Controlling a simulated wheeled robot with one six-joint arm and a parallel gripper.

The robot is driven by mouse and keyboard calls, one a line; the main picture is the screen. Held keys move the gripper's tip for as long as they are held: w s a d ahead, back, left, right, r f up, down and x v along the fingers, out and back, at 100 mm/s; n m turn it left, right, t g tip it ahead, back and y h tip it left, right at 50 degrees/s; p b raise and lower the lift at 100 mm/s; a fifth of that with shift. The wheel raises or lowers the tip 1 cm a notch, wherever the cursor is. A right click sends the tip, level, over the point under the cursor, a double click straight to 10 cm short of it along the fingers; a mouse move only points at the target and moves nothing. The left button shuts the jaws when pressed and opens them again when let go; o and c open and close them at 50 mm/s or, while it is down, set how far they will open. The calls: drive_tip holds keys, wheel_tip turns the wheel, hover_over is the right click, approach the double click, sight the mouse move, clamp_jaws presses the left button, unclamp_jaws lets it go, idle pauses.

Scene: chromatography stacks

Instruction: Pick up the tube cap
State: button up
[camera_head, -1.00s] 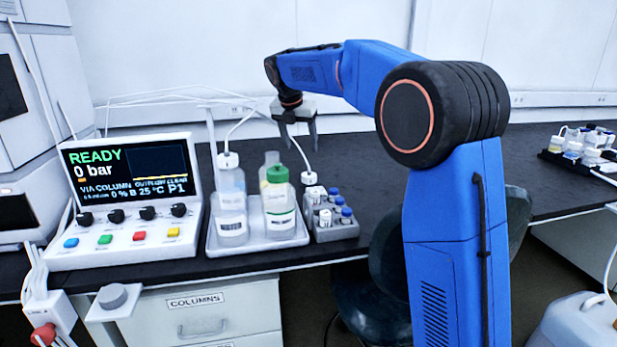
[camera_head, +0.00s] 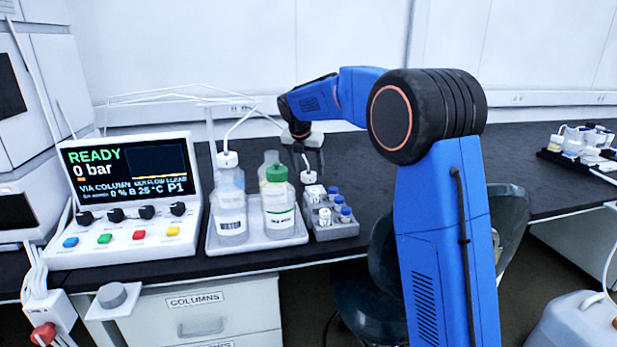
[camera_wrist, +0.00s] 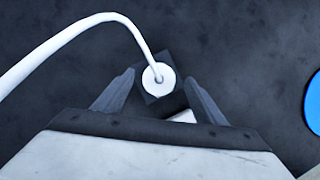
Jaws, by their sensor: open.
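The tube cap (camera_wrist: 152,79) is a small round white piece with a white tube rising from its middle. In the wrist view it lies between the fingertips of my gripper (camera_wrist: 160,80), with a gap on both sides. In the head view the cap (camera_head: 309,178) shows just beneath my gripper (camera_head: 309,167), behind the vial rack. My gripper is open and empty, pointing down. A dark square base shows under the cap; what it is cannot be told.
A grey rack (camera_head: 336,229) of blue-capped vials stands just in front of the cap. A tray (camera_head: 258,246) with bottles, one green-capped (camera_head: 277,174), is to the left. Part of a blue disc (camera_wrist: 313,103) shows at the wrist view's right edge. Dark bench behind is clear.

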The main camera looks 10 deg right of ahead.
drive_tip(key=shift+x, duration=0.85)
drive_tip(key=c, duration=1.2)
